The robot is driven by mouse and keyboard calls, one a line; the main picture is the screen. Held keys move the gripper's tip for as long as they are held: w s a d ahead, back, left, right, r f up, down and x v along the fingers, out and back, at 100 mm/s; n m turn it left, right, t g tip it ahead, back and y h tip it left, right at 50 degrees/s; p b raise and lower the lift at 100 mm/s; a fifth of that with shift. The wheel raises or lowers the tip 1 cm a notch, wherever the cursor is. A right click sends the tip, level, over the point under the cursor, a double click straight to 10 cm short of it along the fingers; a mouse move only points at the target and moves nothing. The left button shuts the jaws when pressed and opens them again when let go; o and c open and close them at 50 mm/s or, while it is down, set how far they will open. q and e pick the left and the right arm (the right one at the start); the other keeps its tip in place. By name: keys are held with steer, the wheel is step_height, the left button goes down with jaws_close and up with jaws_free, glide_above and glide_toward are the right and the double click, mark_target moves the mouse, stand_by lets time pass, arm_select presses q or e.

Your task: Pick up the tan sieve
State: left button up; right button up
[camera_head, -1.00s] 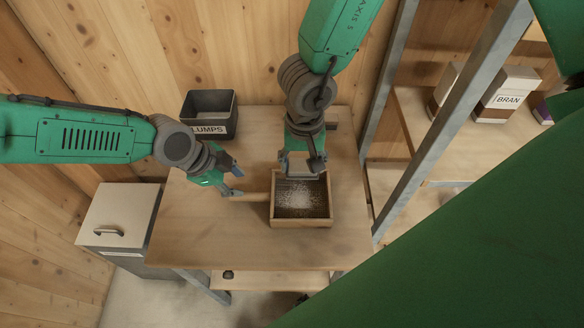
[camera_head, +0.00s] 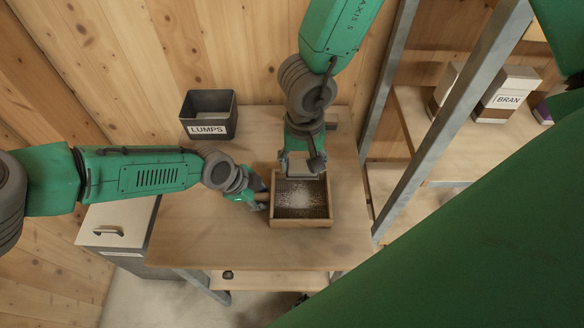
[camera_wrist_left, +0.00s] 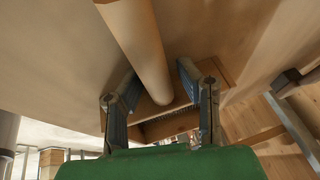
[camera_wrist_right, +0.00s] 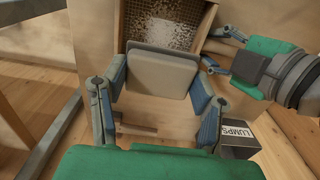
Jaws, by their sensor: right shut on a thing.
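The tan sieve (camera_head: 273,217) is a square wooden tray with dark mesh and pale powder, lying on the table. Its rod handle points left in the head view and shows large in the left wrist view (camera_wrist_left: 138,40). My left gripper (camera_head: 262,201) is open, with its fingers (camera_wrist_left: 157,82) on either side of the handle, close to the frame; the grip end is partly hidden in the head view. My right gripper (camera_wrist_right: 160,82) is shut on a grey-beige flat-faced thing (camera_wrist_right: 158,76) beside the sieve's far edge. The sieve also shows in the right wrist view (camera_wrist_right: 208,32).
The table (camera_head: 200,235) is clear left of and in front of the sieve. A dark LUMPS bin (camera_head: 209,129) stands at the back left. A lidded box (camera_head: 105,225) stands left of the table. A metal post (camera_head: 405,160) and shelves with a BRAN container (camera_head: 507,101) are right.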

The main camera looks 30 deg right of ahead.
arm_select(q)
jaws_close()
step_height(320, 180, up, 10)
stand_by(0.6)
steer(key=shift+f, duration=0.1)
steer(key=shift+s+f, duration=0.1)
steer(key=shift+f, duration=4.55)
steer(key=shift+f, duration=0.25)
